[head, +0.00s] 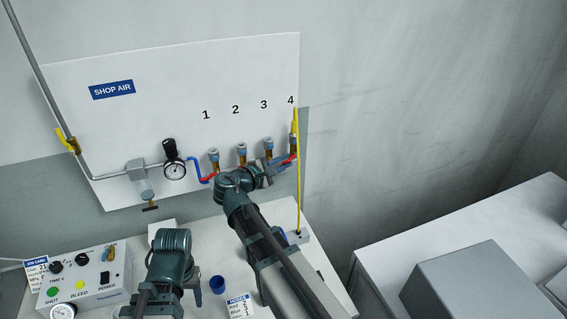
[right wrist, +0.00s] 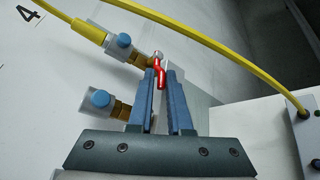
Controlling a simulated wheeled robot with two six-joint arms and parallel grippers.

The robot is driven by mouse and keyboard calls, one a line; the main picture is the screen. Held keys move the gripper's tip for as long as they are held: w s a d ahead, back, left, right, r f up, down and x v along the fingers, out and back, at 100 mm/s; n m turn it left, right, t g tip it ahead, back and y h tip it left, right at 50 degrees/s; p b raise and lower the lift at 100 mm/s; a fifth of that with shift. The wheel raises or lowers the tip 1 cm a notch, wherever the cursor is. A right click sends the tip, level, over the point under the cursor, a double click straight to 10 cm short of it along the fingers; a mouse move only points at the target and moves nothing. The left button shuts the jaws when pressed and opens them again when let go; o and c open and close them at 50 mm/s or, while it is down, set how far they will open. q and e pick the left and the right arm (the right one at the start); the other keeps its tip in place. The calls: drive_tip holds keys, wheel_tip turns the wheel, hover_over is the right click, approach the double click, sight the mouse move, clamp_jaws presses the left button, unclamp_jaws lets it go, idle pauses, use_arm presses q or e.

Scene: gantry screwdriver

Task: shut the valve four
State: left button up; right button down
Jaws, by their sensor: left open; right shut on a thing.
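Valve four, under the printed 4 at the panel's right edge, has a brass body (right wrist: 145,61) and a red lever (right wrist: 159,76) in the right wrist view. In the head view my arm and gripper partly hide the valve. My left gripper (head: 180,278) is low in front of the panel, away from the valves; its fingers are hard to make out.
Valves one (head: 214,160), two (head: 242,155) and three (head: 268,148) are in a row to the left. A gauge (head: 175,170) sits left of them. A control box (head: 85,285), a blue cup (head: 217,284) and a hose card (head: 239,305) are on the bench.

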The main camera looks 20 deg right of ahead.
drive_tip(key=p, duration=0.1)
drive_tip(key=y+p, duration=0.1)
drive_tip(key=p, duration=0.1)
drive_tip(key=shift+r+m+y, duration=0.3)
idle(0.3)
drive_tip(key=c, duration=0.9)
unclamp_jaws()
drive_tip(key=shift+s+r, duration=0.1)
